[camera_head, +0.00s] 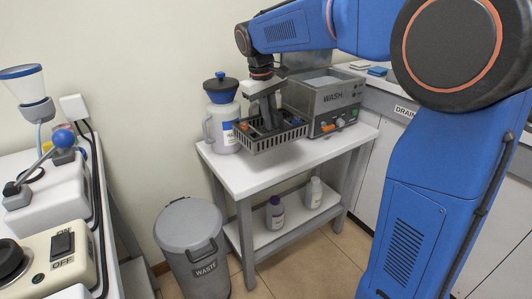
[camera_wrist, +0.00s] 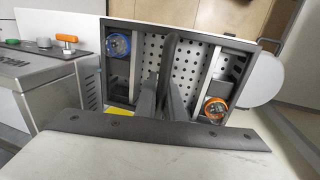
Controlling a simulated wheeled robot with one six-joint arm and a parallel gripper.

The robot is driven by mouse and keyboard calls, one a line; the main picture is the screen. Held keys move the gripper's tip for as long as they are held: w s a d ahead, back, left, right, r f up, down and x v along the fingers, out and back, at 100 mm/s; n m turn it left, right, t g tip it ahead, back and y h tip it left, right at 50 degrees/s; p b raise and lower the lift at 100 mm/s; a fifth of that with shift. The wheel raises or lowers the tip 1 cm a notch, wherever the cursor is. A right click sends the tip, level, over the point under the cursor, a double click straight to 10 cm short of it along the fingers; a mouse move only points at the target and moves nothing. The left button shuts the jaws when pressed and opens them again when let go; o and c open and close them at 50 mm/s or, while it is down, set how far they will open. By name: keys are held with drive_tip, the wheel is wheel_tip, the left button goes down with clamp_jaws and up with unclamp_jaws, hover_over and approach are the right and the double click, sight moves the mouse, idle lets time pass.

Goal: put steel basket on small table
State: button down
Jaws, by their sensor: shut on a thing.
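I cannot tell whether the basket touches the top. In the wrist view, the basket (camera_wrist: 152,60) has a perforated floor and holds an item with a blue top (camera_wrist: 117,46) and one with an orange top (camera_wrist: 215,107).
The grey WASH unit (camera_head: 325,100) stands behind and right of the basket. A white jug with a dark lid (camera_head: 221,125) stands close at its left. Two small bottles (camera_head: 275,213) (camera_head: 313,191) stand on the lower shelf. A grey waste bin (camera_head: 195,255) is on the floor at front left.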

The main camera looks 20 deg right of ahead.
drive_tip(key=shift+w+f, duration=0.1)
drive_tip(key=shift+f, duration=4.85)
drive_tip(key=c, duration=1.9)
unclamp_jaws()
drive_tip(key=shift+f, duration=0.1)
drive_tip(key=shift+o, duration=0.2)
